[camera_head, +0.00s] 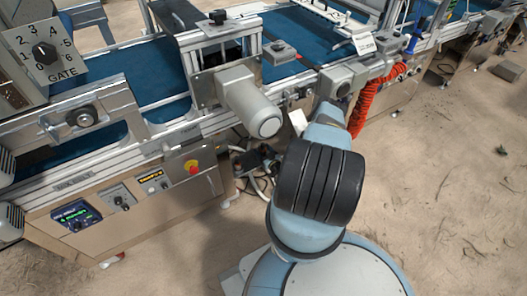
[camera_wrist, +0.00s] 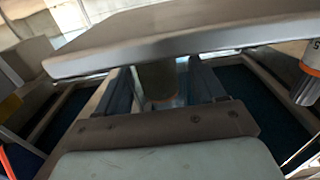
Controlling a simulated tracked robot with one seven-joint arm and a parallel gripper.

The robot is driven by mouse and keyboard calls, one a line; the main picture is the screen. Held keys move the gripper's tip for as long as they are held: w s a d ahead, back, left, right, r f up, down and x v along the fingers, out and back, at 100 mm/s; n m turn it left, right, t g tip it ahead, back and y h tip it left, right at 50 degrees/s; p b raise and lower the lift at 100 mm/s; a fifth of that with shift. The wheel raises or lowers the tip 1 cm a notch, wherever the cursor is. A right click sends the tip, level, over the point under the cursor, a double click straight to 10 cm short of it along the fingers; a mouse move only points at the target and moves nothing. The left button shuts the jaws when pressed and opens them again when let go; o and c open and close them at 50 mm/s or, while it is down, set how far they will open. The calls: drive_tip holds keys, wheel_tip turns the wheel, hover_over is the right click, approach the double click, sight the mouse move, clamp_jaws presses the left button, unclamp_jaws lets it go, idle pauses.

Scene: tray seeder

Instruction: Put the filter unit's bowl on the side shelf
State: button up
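In the wrist view, the two dark fingers of my gripper (camera_wrist: 163,88) stand apart. A grey-brown cylinder (camera_wrist: 158,78) with an orange ring low on it shows between them, with a visible gap on the right finger's side. It may be part of the filter unit; I cannot tell whether it is the bowl. A flat grey plate (camera_wrist: 180,38) crosses in front and hides the cylinder's top. I cannot tell whether this plate is the side shelf. In the head view my own arm hides the gripper, and neither bowl nor shelf can be made out for sure.
The seeder line with its blue belt (camera_head: 150,72) runs across the head view. A grey motor (camera_head: 248,103) juts toward me, and a red coiled hose (camera_head: 368,104) hangs right of my arm. Another orange-ringed cylinder (camera_wrist: 308,78) is at the wrist view's right edge. The sandy floor at right is mostly clear.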

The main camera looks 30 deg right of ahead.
drive_tip(key=shift+o, duration=1.4)
drive_tip(key=s, duration=1.2)
drive_tip(key=shift+d, duration=0.2)
